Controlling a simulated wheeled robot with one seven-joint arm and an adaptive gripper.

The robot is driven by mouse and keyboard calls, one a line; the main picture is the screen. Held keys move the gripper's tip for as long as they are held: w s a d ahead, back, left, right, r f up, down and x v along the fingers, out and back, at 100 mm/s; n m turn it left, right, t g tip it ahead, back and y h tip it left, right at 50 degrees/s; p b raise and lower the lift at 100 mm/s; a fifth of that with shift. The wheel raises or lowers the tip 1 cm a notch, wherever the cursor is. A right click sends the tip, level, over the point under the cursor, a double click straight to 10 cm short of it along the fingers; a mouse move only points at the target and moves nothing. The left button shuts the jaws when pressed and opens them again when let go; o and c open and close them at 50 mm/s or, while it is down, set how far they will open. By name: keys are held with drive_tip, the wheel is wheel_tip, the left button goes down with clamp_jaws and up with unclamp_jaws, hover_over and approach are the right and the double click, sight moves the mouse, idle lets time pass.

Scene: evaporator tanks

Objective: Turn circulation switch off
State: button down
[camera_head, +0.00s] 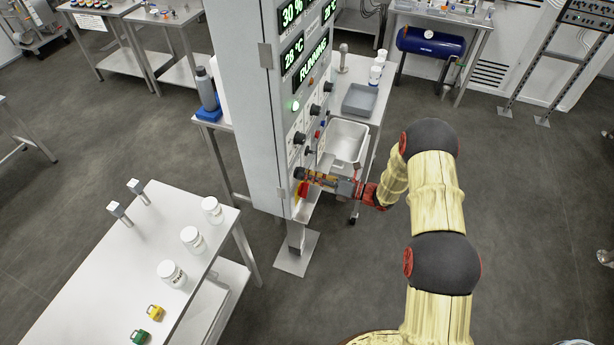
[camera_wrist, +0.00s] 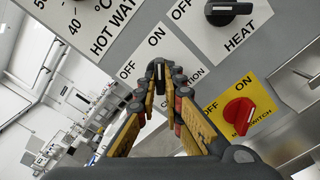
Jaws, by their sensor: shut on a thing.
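The circulation switch (camera_wrist: 160,72) is a small black knob on a white plate with OFF at its left and ON above it. Most of the plate's name is hidden behind my fingers. My gripper (camera_wrist: 161,76) has its fingertips closed around this knob, one on each side. The visible part of the knob points up the picture, roughly toward ON, though the fingers cover much of it. In the head view my gripper (camera_head: 303,175) reaches from the right to the low part of the grey control cabinet (camera_head: 240,100). The switch is hidden there.
The red main switch (camera_wrist: 240,112) on its yellow plate is close to the right finger. The black heat knob (camera_wrist: 228,12) is above right. A steel sink (camera_head: 345,142) stands behind the gripper. A white table (camera_head: 120,265) with jars is at the lower left. The display reads RUNNING.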

idle(0.4)
drive_tip(key=n+b, duration=1.7)
drive_tip(key=shift+w+f+n, duration=0.1)
drive_tip(key=shift+w+n, duration=0.05)
drive_tip(key=shift+n, duration=0.25)
idle(0.3)
drive_tip(key=c, duration=1.9)
unclamp_jaws()
drive_tip(key=shift+d, duration=0.1)
